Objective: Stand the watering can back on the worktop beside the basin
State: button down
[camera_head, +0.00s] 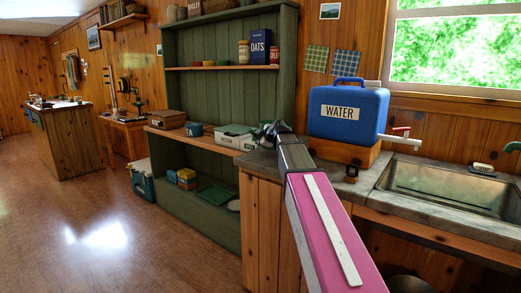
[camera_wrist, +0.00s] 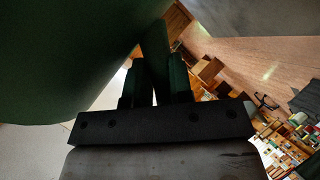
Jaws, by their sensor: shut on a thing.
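The watering can (camera_wrist: 60,50) shows in the wrist view as a large, dark green curved body filling the upper left, close to the camera. My gripper (camera_wrist: 155,88) is shut on a dark green strip of it, which looks like its handle. In the head view my gripper (camera_head: 270,130) is small and dark beyond the end of my arm, over the left part of the worktop (camera_head: 262,160). I cannot make out the can there; my arm covers much of that spot. The metal basin (camera_head: 450,190) is set into the worktop at the right.
A blue water container (camera_head: 347,114) stands on a wooden block (camera_head: 335,150) between my arm and the basin, its tap pointing right. A small dark object (camera_head: 351,172) sits before the block. Green shelves (camera_head: 225,110) stand behind at left. Soap (camera_head: 483,168) lies behind the basin.

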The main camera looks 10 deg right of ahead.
jog(key=shift+f, duration=2)
jog(key=c, duration=1)
grip_release()
jog(key=shift+f, duration=0.1)
jog(key=v, duration=1.2)
